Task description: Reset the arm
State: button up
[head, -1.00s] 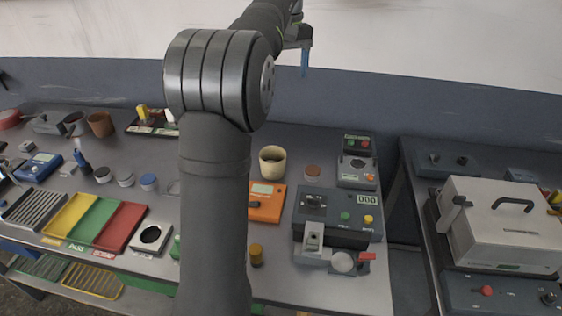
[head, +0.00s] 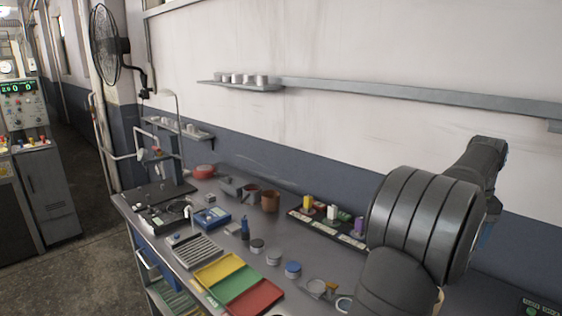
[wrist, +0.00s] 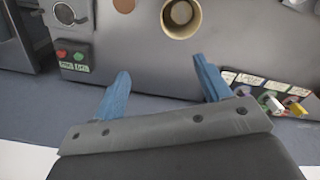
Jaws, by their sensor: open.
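My gripper (wrist: 160,85) shows in the wrist view with its two blue fingers spread apart and nothing between them. It hangs over the back edge of the workbench, near the wall. Beyond the fingers in the wrist view is a cream cup (wrist: 181,16) on the bench. In the head view my arm fills the lower right, and its gripper end is mostly hidden behind my own arm links.
The bench holds a tray in yellow, green (head: 240,284) and red sections, a ribbed grey rack (head: 193,251), a brown pot (head: 270,201) and a strip of coloured spools (head: 332,213). A wall shelf (head: 400,92) runs above. A button box (wrist: 73,55) stands left in the wrist view.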

notch_tip(320, 180, down, 8)
jog(key=shift+f, duration=0.15)
dwell(0.4)
